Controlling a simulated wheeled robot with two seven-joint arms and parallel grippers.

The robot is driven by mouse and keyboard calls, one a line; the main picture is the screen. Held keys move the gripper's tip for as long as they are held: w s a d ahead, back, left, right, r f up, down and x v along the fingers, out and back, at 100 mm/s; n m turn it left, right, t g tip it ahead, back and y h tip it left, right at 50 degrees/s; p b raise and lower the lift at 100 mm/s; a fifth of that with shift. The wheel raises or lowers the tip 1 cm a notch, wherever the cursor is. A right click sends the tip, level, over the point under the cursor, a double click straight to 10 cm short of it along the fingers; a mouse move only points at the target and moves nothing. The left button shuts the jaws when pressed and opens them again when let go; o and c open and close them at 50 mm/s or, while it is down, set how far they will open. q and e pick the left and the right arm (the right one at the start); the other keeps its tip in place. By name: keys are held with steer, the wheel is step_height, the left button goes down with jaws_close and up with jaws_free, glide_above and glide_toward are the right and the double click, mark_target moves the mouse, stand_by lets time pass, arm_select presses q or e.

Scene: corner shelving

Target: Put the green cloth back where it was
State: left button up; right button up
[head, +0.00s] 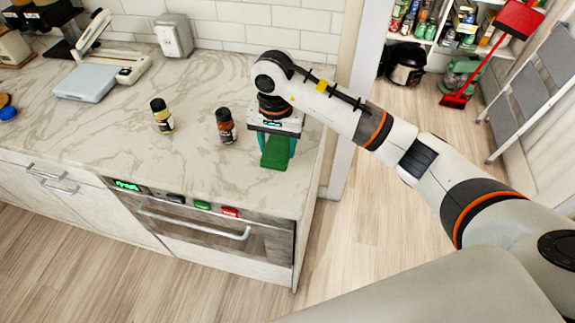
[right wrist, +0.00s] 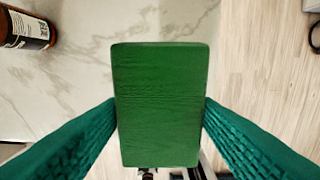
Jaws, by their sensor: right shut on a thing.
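The green cloth (head: 274,157) is a flat, folded-looking rectangle at the right end of the marble counter, near its front edge. My right gripper (head: 277,143) points down over it and is shut on it. In the right wrist view the cloth (right wrist: 162,105) sits between the two teal fingers (right wrist: 162,120), which touch its left and right sides. Whether the cloth rests on the counter or hangs just above it, I cannot tell. My left gripper is not in view.
A brown-red bottle (head: 226,126) stands on the counter (head: 190,165) just left of my right gripper. A yellowish bottle (head: 162,116) stands further left. A scale-like device (head: 88,82) and a metal box (head: 173,36) are at the back. The counter's right edge is close by.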

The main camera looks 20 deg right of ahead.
mark_target(276, 147)
step_height(276, 147, down, 3)
steer(key=shift+w+a+f+p, duration=0.1)
steer(key=shift+f+p, duration=0.1)
steer(key=shift+p, duration=0.15)
step_height(276, 147, down, 3)
steer(key=shift+f+p, duration=0.1)
steer(key=shift+p, duration=0.4)
steer(key=shift+f, duration=0.2)
steer(key=shift+f, duration=0.1)
steer(key=shift+f+b, duration=0.1)
steer(key=shift+b, duration=0.2)
steer(key=o, duration=1)
